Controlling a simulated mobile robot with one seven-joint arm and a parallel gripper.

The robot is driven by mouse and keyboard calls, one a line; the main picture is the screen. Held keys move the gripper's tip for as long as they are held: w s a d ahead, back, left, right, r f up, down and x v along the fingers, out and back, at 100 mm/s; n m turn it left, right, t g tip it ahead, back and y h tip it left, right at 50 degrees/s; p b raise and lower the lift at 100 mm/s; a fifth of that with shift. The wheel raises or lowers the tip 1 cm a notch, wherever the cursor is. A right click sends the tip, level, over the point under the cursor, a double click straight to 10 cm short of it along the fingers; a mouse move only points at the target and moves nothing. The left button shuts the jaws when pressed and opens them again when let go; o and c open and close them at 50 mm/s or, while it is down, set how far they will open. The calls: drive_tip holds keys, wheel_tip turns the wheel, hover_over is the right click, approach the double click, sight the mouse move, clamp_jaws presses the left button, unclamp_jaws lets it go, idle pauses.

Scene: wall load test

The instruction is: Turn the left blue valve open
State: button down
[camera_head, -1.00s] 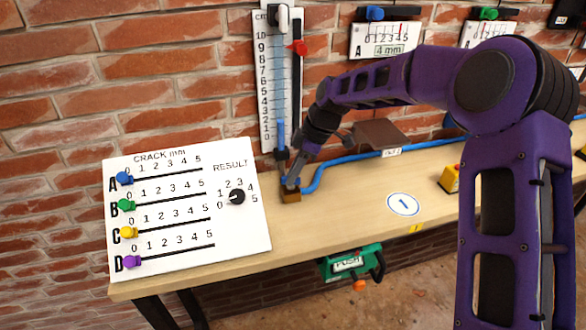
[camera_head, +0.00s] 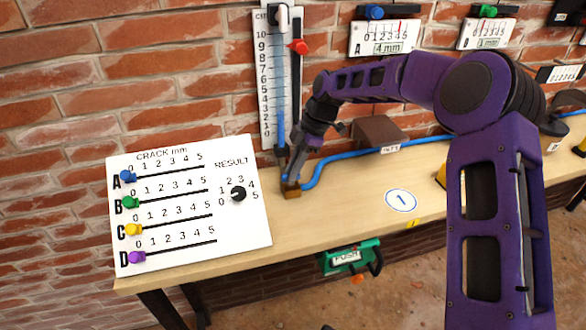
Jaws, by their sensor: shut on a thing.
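The left valve (camera_head: 291,191) is a small brass-coloured body on the tabletop, below the cm gauge, where the blue hose begins. My gripper (camera_head: 290,180) points down at the valve and is shut on its handle. The handle is mostly hidden by the fingers, so its angle is hard to tell. The blue hose (camera_head: 345,161) runs from the valve to the right along the table. The gauge (camera_head: 274,85) stands on the wall behind, with a blue column low in its tube and a red marker (camera_head: 299,47) near the top.
A white board (camera_head: 190,205) with coloured sliders and a black RESULT dial lies to the left. A brown block (camera_head: 380,131) sits behind the hose. A yellow box (camera_head: 441,177) stands to the right. A green PUSH device (camera_head: 347,258) hangs under the front edge.

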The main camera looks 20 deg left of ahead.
drive_tip(key=c, duration=0.8)
unclamp_jaws()
drive_tip(key=shift+c, duration=0.2)
drive_tip(key=p+v, duration=0.1)
drive_tip(key=v, duration=1.6)
drive_tip(key=shift+r+p, duration=0.25)
drive_tip(key=shift+p, duration=0.1)
drive_tip(key=shift+w+a, duration=0.1)
